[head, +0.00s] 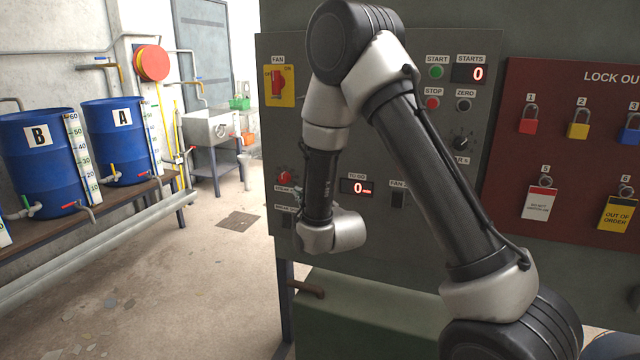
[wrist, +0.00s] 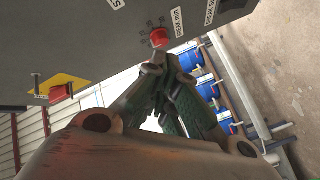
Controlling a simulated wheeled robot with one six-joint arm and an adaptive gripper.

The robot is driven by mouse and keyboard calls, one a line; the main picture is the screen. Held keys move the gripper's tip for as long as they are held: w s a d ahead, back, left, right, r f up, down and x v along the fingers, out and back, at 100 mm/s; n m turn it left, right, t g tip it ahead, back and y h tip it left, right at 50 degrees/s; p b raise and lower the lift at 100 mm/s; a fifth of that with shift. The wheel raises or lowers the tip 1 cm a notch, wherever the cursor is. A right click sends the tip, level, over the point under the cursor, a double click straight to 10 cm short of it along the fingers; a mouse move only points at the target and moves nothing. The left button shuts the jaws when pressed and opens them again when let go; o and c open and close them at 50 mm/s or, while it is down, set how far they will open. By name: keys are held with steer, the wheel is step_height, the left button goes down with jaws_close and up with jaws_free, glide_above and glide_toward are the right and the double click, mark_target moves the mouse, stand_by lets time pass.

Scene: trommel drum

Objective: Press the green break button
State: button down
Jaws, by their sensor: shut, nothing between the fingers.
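The grey control panel (head: 400,230) fills the middle of the head view. A small label (head: 285,209), too small to read surely, sits low at its left below a red knob (head: 284,177). I see no green button there; my arm covers part of that area. The green button I can see is the START button (head: 436,72), upper right. In the wrist view my gripper (wrist: 155,70) is shut and empty, its fingertips close to the red knob (wrist: 159,37) beside a BREAK min label (wrist: 177,20). I cannot tell whether they touch. The head view hides the fingers.
A yellow-plated red FAN switch (head: 279,86) is on the panel's upper left. A dark red lockout board (head: 570,150) with padlocks is at right. Blue drums (head: 40,165) stand on a bench at left. The floor (head: 180,290) left of the panel is open.

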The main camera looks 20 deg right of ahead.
steer(key=w+d, duration=0.5)
steer(key=w, duration=0.2)
stand_by(0.3)
steer(key=shift+d, duration=0.15)
stand_by(1.2)
steer(key=shift+w+d, duration=0.15)
steer(key=shift+w, duration=0.2)
steer(key=shift+w+d, duration=0.3)
steer(key=shift+w, duration=0.05)
stand_by(0.6)
steer(key=shift+a, duration=0.1)
steer(key=shift+s+a, duration=0.4)
steer(key=shift+s, duration=0.3)
steer(key=s+a, duration=0.1)
steer(key=s, duration=0.1)
steer(key=s+a, duration=0.2)
stand_by(0.6)
